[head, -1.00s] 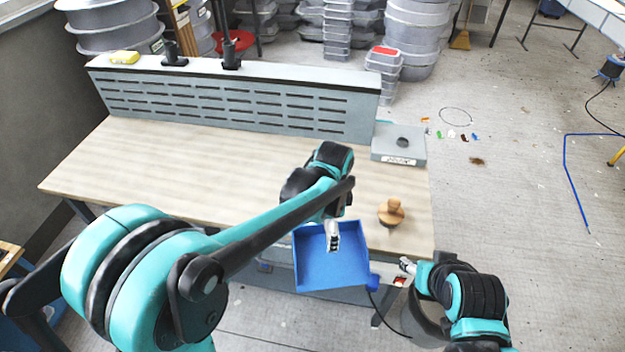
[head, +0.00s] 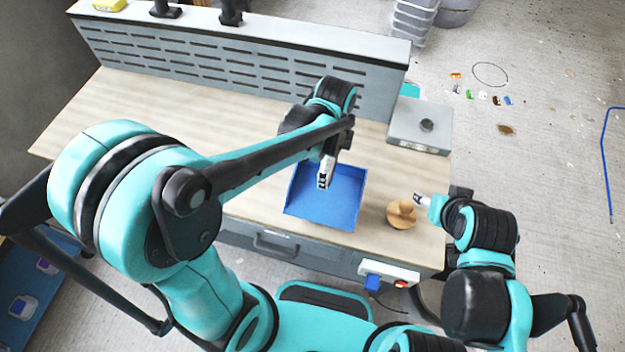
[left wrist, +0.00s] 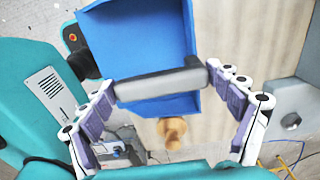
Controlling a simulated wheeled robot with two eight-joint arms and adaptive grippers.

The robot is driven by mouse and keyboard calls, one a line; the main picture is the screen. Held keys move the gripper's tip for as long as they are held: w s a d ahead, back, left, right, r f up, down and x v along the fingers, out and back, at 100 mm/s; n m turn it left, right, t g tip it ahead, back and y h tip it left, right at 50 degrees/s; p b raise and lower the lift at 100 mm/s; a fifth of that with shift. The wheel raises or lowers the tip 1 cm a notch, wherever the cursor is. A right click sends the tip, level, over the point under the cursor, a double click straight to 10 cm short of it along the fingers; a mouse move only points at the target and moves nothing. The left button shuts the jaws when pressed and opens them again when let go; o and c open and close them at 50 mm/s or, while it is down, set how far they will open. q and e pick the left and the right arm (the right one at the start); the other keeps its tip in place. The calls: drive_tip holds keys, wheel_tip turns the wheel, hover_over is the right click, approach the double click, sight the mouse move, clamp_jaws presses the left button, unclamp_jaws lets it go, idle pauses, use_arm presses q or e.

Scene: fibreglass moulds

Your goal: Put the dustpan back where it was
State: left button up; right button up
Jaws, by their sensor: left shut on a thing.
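The blue dustpan (head: 342,201) is over the front part of the workbench top (head: 235,205), left of a round wooden knob-like object (head: 402,214). I cannot tell whether it touches the wood. My left gripper (head: 324,178) is shut on the dustpan. In the left wrist view, the blue pan (left wrist: 140,50) has a grey handle bar (left wrist: 160,84) between the two fingers of my left gripper (left wrist: 168,100). My right gripper (head: 420,200) is just right of the wooden object, apart from the dustpan. Its fingers are too small to read.
A slotted grey back panel (head: 240,70) runs along the bench's rear. A grey box (head: 420,125) sits at the back right corner. A white socket box with a red switch (head: 390,272) is on the front edge. The left bench top is clear.

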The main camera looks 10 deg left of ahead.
use_arm(q)
hover_over(312, 185)
wheel_tip(312, 185, down, 3)
drive_tip(key=shift+w+r+b, duration=0.1)
drive_tip(key=shift+b, duration=0.2)
drive_tip(key=shift+f+b, duration=0.6)
drive_tip(key=shift+f, duration=1.35)
drive_tip(key=shift+f, duration=0.15)
drive_tip(key=o, duration=1.5)
drive_tip(key=shift+c, duration=0.2)
